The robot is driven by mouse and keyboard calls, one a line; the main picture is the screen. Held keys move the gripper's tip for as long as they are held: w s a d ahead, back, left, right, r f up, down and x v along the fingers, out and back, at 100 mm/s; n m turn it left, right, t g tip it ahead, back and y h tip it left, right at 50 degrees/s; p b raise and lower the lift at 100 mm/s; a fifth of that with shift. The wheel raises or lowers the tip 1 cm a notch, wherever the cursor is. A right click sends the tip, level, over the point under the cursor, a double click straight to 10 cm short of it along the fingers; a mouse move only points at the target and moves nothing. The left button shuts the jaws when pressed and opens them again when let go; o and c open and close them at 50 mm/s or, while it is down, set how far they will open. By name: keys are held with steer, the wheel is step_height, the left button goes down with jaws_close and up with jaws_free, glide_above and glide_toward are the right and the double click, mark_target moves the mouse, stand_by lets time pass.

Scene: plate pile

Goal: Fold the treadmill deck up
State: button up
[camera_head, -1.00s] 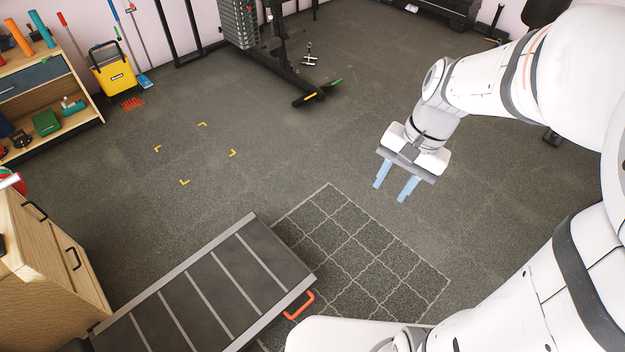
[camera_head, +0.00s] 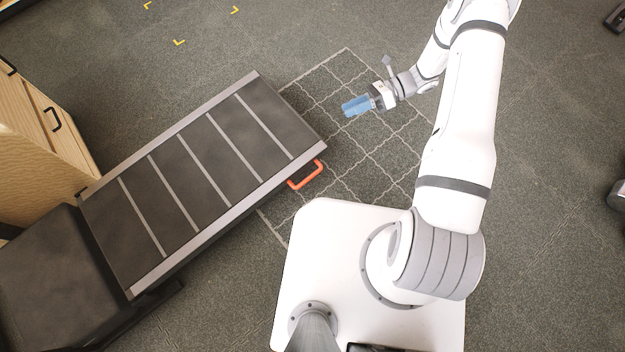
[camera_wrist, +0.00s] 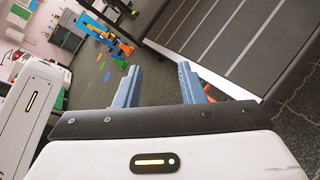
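The treadmill deck (camera_head: 200,165) lies flat and low over the floor in the head view, a dark belt with pale cross stripes and grey side rails. It also shows in the wrist view (camera_wrist: 235,40). An orange handle (camera_head: 306,175) sticks out from its right edge. In the wrist view only a sliver of orange shows, just right of a finger. My gripper (camera_head: 357,106) is above the grid-marked floor, up and to the right of the handle, and apart from it. In the wrist view its blue fingers (camera_wrist: 160,85) are spread with nothing between them.
A wooden cabinet (camera_head: 40,140) stands close to the deck's left side. A dark padded block (camera_head: 55,275) adjoins the deck's lower-left end. The floor with the pale grid (camera_head: 345,150) is clear on the handle's side.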

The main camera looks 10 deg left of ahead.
steer(key=s+a+f+m+t+y+b, duration=0.15)
steer(key=f+m+b, duration=0.25)
steer(key=f, duration=0.8)
steer(key=s+f+m+t+y+b, duration=0.1)
steer(key=s+f+m+y+b, duration=0.2)
steer(key=f, duration=0.9)
steer(key=m+t+y+b, duration=0.2)
steer(key=m+t+b, duration=0.1)
steer(key=m+b, duration=0.25)
glide_toward(310, 177)
steer(key=a, duration=0.3)
steer(key=shift+m, duration=0.25)
steer(key=a, duration=0.7)
steer(key=shift+s+r, duration=0.3)
steer(key=shift+s, duration=0.05)
steer(key=shift+d, duration=0.1)
jaws_close()
